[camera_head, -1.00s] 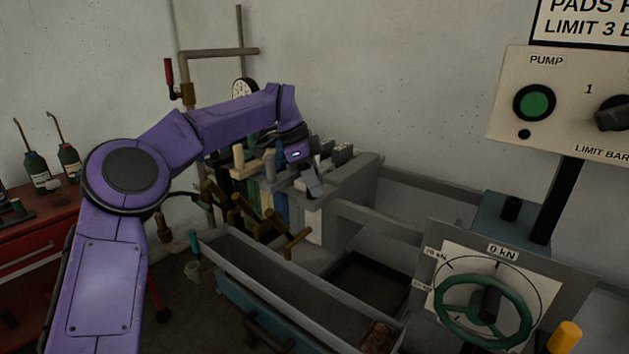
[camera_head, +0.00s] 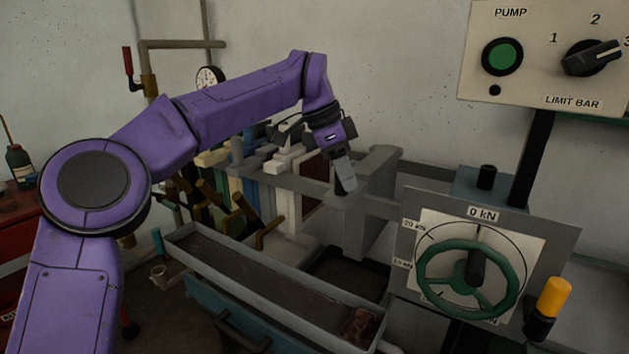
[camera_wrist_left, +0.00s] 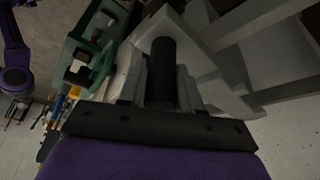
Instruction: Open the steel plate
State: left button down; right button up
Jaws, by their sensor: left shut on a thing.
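The steel plate (camera_head: 372,212) appears to be the thick grey block on the press rails, to the right of the row of filter plates. My left gripper (camera_head: 345,183) reaches down to its near left side. In the left wrist view my left gripper (camera_wrist_left: 160,92) is shut on a dark upright cylinder (camera_wrist_left: 162,62), which looks like the plate's handle. A white plate (camera_head: 292,220) and a dark brown plate (camera_head: 314,176) stand to the left of the block. My right gripper is in neither view.
A long grey trough (camera_head: 250,280) runs in front of the press. A green handwheel (camera_head: 468,280) on a dial panel and a yellow-topped knob (camera_head: 553,297) stand at right. The control panel (camera_head: 545,55) is above. Brown handles (camera_head: 240,215) stick out at left.

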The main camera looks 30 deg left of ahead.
pick_arm(q)
jog(key=d+b, duration=0.1)
jog(key=d, duration=0.3)
jog(key=shift+s+d, duration=0.1)
jog(key=shift+s, duration=0.1)
jog(key=c, duration=0.8)
grip_release()
jog(key=shift+c, duration=0.2)
jog(key=p+v, duration=0.3)
jog(key=v, duration=0.7)
jog(key=shift+r, duration=0.25)
